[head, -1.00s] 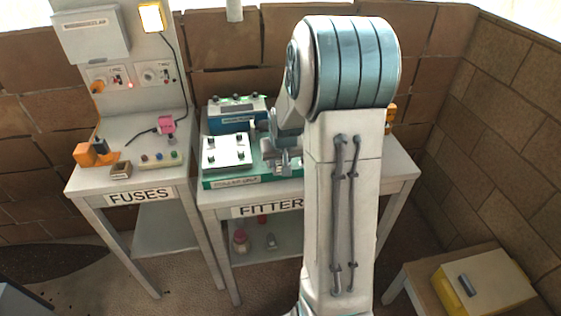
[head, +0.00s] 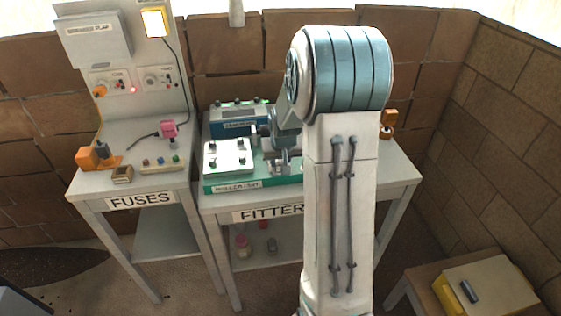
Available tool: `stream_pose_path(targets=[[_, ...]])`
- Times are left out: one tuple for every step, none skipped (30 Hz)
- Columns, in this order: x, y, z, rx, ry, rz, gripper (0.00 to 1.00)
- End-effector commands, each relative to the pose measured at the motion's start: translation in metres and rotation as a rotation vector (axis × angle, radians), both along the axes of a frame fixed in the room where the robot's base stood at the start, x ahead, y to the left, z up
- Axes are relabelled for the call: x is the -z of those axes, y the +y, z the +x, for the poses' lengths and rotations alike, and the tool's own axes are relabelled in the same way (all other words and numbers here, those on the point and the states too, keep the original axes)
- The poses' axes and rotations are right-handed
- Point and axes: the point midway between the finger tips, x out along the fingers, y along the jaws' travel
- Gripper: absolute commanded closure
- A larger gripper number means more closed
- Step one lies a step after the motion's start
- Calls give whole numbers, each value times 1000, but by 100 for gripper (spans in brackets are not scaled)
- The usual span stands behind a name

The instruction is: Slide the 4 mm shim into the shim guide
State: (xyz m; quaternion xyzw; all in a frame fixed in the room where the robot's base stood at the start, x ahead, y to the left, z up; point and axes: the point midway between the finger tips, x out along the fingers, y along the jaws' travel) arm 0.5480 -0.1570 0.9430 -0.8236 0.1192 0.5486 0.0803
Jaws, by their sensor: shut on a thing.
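My gripper (head: 282,160) is over the right part of the green-based fixture (head: 225,187) on the table marked FITTER. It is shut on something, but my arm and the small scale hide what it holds. I cannot make out the 4 mm shim. The shim guide is not clearly seen either. A white block with dark knobs (head: 228,157) stands on the left part of the fixture, just left of my gripper.
A blue box (head: 238,122) stands behind the fixture. An orange item (head: 388,124) is at the table's back right. The FUSES table (head: 120,187) stands at left, with a pink item (head: 168,129) on it. A yellow-sided box (head: 487,285) sits at lower right.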

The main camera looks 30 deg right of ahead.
Motion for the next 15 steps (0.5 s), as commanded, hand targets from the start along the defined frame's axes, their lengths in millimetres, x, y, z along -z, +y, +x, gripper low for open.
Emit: stream_pose_path(targets=[[0,0,1,0,0,0,94],[0,0,1,0,1,0,94],[0,0,1,0,1,0,94],[0,0,1,0,1,0,94],[0,0,1,0,1,0,66],[0,0,1,0,1,0,55],[0,0,1,0,1,0,46],[0,0,1,0,1,0,46],[0,0,1,0,1,0,46],[0,0,1,0,1,0,46],[0,0,1,0,1,0,46],[0,0,1,0,1,0,46],[0,0,1,0,1,0,46],[0,0,1,0,1,0,46],[0,0,1,0,1,0,46]])
